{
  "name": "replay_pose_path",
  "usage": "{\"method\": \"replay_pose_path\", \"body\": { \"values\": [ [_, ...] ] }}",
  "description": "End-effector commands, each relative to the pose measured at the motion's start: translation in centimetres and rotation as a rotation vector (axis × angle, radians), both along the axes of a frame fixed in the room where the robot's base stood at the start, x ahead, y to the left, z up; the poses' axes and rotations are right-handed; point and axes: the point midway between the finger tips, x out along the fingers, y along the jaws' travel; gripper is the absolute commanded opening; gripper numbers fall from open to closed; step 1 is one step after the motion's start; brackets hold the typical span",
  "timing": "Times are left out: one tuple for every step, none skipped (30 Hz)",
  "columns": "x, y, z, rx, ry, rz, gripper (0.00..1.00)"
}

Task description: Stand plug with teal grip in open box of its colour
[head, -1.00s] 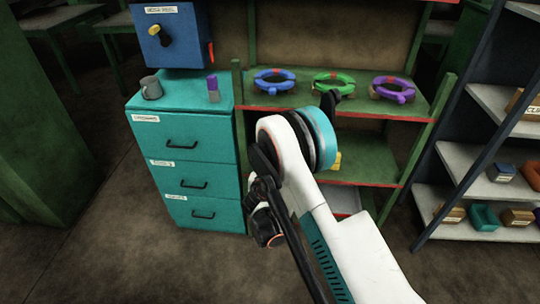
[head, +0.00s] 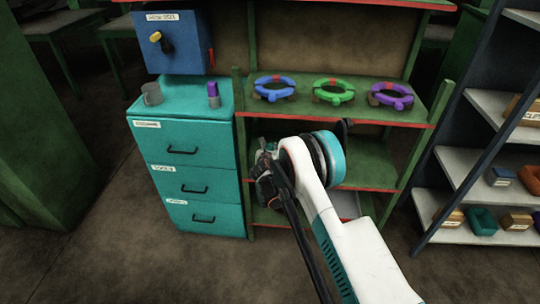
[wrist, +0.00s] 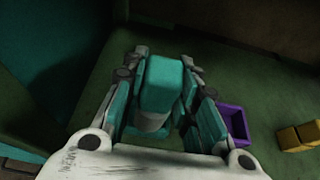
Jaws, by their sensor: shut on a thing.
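My gripper (wrist: 165,112) is shut on the plug with the teal grip (wrist: 163,82) in the wrist view. The plug sits between the teal-padded fingers; a paler grey part shows below its grip. A green shelf board lies beyond it. A purple open box (wrist: 238,130) stands on that board, right of my gripper and apart from it. In the head view my arm reaches in at the green shelf unit, below its upper board; the fingers and plug cannot be made out there.
A yellow block or box (wrist: 298,138) stands right of the purple box. The shelf unit's upper board (head: 300,112) holds blue, green and purple rings. A teal drawer cabinet (head: 190,165) stands left. The right rack holds small boxes, including a teal hollow one (head: 483,220).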

Motion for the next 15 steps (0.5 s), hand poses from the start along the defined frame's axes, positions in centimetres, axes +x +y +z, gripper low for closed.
{"method": "replay_pose_path", "body": {
  "values": [
    [0.5, 0.0, -0.1, -0.001, -0.001, 0.000, 0.00],
    [0.8, 0.0, -0.1, -0.001, -0.001, 0.001, 0.00],
    [1.0, 0.0, 0.0, -0.001, -0.001, 0.001, 0.00],
    [1.1, 0.0, 0.0, -0.002, -0.001, 0.002, 0.00],
    [1.2, 0.0, 0.0, -0.002, -0.001, 0.002, 0.00],
    [1.4, 0.0, 0.0, -0.002, -0.001, 0.002, 0.00],
    [1.6, 0.0, 0.0, -0.002, -0.001, 0.002, 0.00],
    [1.9, 0.0, 0.0, -0.001, -0.001, 0.000, 0.00],
    [2.3, -0.1, -0.1, -0.001, -0.001, 0.000, 0.00],
    [2.2, 0.0, -0.9, -0.001, -0.001, 0.001, 0.00],
    [2.1, 0.0, -1.4, -0.001, -0.001, 0.001, 0.00],
    [2.1, 0.0, -2.1, -0.001, -0.001, 0.001, 0.00],
    [2.1, 0.0, -2.6, -0.001, -0.001, 0.001, 0.00],
    [2.1, 0.0, -3.0, -0.001, -0.001, 0.001, 0.00],
    [2.1, 0.0, -3.4, -0.001, -0.001, 0.001, 0.00]
  ]
}}
